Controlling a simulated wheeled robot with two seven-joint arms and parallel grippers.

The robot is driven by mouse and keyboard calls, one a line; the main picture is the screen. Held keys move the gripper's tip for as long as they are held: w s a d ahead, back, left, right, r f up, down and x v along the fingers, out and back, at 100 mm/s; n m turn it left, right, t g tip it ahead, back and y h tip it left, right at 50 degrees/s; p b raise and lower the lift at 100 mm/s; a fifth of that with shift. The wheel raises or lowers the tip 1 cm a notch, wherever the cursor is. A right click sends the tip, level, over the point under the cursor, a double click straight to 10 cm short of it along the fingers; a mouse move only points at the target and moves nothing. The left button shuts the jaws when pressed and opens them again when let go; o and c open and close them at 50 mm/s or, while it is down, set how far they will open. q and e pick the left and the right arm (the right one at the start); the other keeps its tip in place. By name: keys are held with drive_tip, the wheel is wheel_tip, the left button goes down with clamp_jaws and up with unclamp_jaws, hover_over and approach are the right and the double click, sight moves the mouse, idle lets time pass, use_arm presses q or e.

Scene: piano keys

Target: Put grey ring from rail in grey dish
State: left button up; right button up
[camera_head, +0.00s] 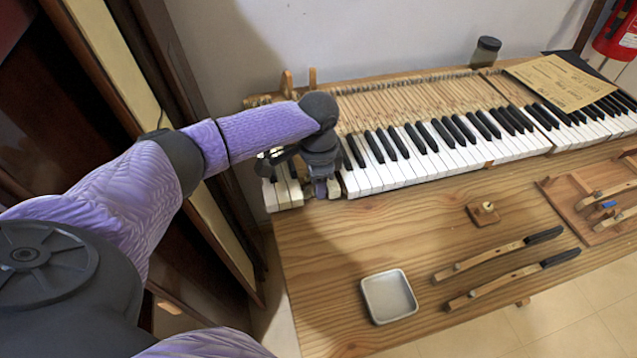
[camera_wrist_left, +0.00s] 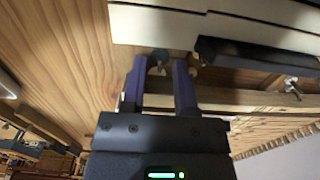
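The grey dish (camera_head: 389,296) is a small square tray, empty, on the wooden bench at the lower middle of the head view. My left gripper (camera_head: 322,188) points down at the left end of the keyboard, behind and left of the dish. In the left wrist view its two purple fingers (camera_wrist_left: 160,72) are apart. A small greyish round piece (camera_wrist_left: 158,57), perhaps the grey ring, shows between or just beyond the fingertips, by the key rail. I cannot tell whether it touches them. In the head view the arm hides this spot. My right gripper is not in view.
The piano keys (camera_head: 440,150) run to the right of my gripper. Two loose keys (camera_head: 510,280), a small wooden block (camera_head: 483,213) and a wooden tray (camera_head: 590,200) lie right of the dish. A dark jar (camera_head: 485,52) stands behind. Bench around the dish is clear.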

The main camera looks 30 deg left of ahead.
use_arm(q)
drive_tip(key=shift+f, duration=0.15)
drive_tip(key=shift+f, duration=0.25)
drive_tip(key=shift+f, duration=0.15)
idle(0.4)
drive_tip(key=c, duration=0.3)
